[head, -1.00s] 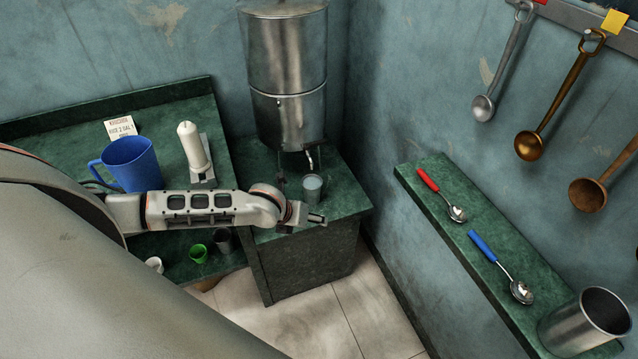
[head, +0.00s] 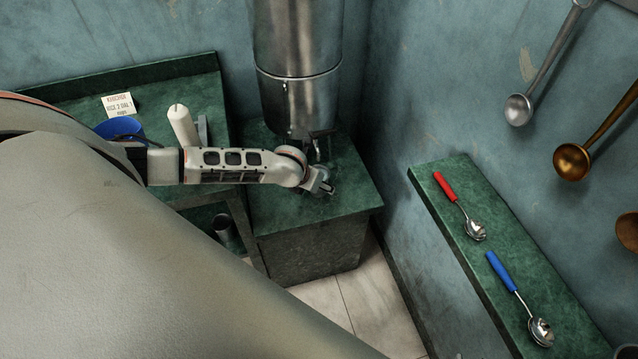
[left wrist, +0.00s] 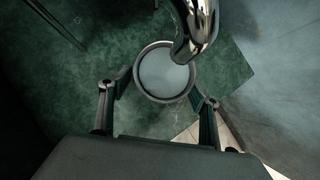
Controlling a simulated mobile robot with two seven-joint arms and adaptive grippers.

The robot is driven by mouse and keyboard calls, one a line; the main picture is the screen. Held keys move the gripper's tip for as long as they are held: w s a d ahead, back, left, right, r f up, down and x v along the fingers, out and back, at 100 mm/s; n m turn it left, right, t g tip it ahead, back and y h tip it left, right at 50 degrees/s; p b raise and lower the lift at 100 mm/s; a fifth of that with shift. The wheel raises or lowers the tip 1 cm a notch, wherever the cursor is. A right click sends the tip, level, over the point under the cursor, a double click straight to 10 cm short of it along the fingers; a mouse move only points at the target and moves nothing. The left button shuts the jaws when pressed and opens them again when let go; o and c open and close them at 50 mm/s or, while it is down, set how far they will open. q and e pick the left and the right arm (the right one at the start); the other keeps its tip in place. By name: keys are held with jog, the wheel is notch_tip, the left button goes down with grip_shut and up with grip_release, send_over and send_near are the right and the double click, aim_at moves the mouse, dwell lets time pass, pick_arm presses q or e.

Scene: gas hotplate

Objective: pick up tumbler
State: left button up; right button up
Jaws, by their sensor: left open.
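The tumbler (left wrist: 165,76) shows from above in the left wrist view, a round cup with a grey rim and a pale inside. It stands under a shiny metal spout (left wrist: 196,28). My left gripper (left wrist: 159,88) is open, with one finger on each side of the tumbler; I cannot tell whether they touch it. In the head view my left gripper (head: 326,188) is over the green counter (head: 345,205) below the metal urn (head: 298,90), and it mostly hides the tumbler there. My right gripper is not in view.
The spout hangs close over the tumbler. A white candle-like cylinder (head: 183,126), a blue mug (head: 118,127) and a paper sign (head: 119,104) are on the left counter. A shelf (head: 450,175) at right bears red-handled (head: 445,187) and blue-handled (head: 500,271) spoons.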

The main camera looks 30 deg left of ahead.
pick_arm(q)
jog(key=shift+w+f, duration=0.35)
jog(key=shift+f, duration=0.15)
jog(key=shift+r, duration=0.1)
jog(key=c, duration=1.4)
jog(key=shift+c, duration=0.7)
jog(key=shift+r, duration=0.15)
